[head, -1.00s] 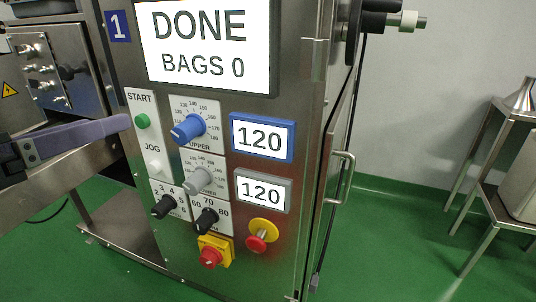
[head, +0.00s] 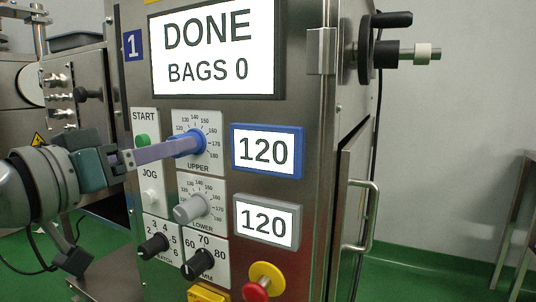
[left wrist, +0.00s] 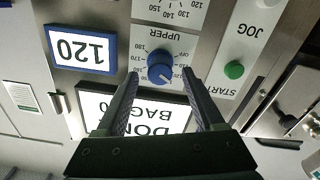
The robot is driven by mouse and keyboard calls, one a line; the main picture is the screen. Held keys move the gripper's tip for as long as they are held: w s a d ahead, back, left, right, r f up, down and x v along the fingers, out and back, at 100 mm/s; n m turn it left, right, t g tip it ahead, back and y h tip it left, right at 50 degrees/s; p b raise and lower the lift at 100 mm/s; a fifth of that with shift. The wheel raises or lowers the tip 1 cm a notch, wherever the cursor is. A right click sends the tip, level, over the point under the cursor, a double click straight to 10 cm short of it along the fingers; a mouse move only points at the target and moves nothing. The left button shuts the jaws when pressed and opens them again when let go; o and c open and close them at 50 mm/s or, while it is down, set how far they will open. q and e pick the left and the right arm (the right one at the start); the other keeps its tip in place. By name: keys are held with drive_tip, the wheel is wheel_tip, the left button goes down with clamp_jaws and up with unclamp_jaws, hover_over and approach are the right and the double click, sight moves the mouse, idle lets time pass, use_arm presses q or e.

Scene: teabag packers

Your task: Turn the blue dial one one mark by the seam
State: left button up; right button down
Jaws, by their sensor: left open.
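The blue dial (head: 188,142) sits on the white UPPER scale plate (head: 197,118) of the machine's front panel. It also shows in the left wrist view (left wrist: 159,66), upside down, with a pale pointer line. My left gripper (head: 176,147) reaches in from the left, its purple-grey fingers at the dial and partly covering it. In the left wrist view the open fingers (left wrist: 159,74) stand one on each side of the dial. I cannot tell whether they touch it. The blue-framed display (head: 266,150) beside it reads 120. My right gripper is out of view.
The green START button (head: 142,140) and white JOG button (head: 150,197) are left of the dials. Below are a grey LOWER dial (head: 190,208), two black knobs and a red stop button (head: 257,290). The large screen (head: 215,50) reads DONE, BAGS 0.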

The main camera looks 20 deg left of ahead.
use_arm(q)
drive_tip(key=shift+w+d+b, duration=0.1)
drive_tip(key=shift+w+b, duration=0.25)
drive_tip(key=shift+w, duration=1.1)
clamp_jaws()
